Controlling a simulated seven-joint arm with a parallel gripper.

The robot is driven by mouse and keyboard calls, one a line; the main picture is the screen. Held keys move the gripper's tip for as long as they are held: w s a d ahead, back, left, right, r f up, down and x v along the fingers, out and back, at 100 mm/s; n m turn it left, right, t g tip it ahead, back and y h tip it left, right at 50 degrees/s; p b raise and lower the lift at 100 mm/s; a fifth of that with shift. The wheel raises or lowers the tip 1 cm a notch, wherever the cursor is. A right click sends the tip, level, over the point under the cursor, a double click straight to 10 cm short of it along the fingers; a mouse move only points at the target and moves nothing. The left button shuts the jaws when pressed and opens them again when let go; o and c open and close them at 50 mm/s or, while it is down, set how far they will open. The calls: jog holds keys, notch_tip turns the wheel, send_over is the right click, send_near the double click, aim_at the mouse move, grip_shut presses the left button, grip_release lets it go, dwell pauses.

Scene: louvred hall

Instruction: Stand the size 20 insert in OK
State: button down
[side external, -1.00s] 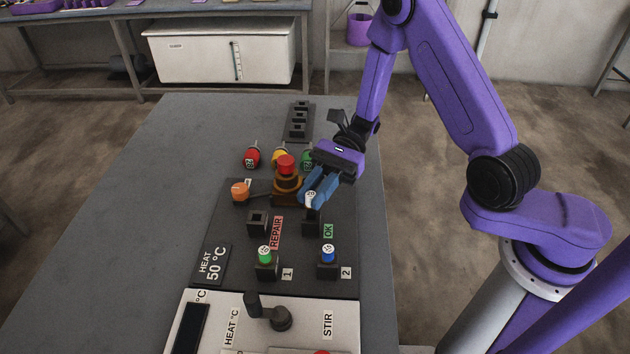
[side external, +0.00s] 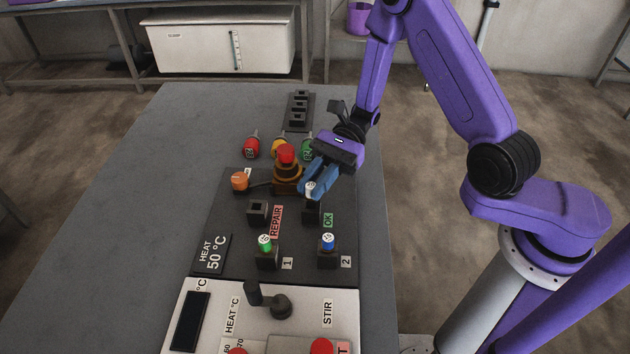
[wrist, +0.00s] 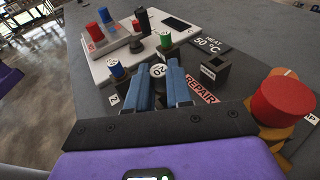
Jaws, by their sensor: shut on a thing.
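The size 20 insert (wrist: 158,70) has a white top marked 20 and sits between my blue fingertips in the wrist view. In the side view the white-topped insert (side external: 310,188) is just above the dark OK socket (side external: 313,215), beside the green OK label (side external: 328,220). My gripper (side external: 311,186) is shut on the insert. My fingers hide its lower part, so I cannot tell whether it touches the socket or has entered it.
The empty REPAIR socket (side external: 257,212) is to the left. A green-topped insert (side external: 265,243) stands at 1 and a blue-topped one (side external: 328,241) at 2. A red button (side external: 286,154) on a brown base stands close to my fingers. Red and green tagged pieces lie behind.

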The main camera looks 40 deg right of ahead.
jog(key=shift+f, duration=0.4)
jog(key=shift+f, duration=0.65)
jog(key=c, duration=0.9)
grip_release()
jog(key=shift+c, duration=0.2)
jog(key=shift+w+d+r, duration=0.25)
jog(key=shift+d+r, duration=0.55)
jog(key=shift+r, duration=0.2)
jog(key=shift+w+d+r, duration=0.2)
jog(key=shift+d+r, duration=0.55)
jog(key=shift+r, duration=0.25)
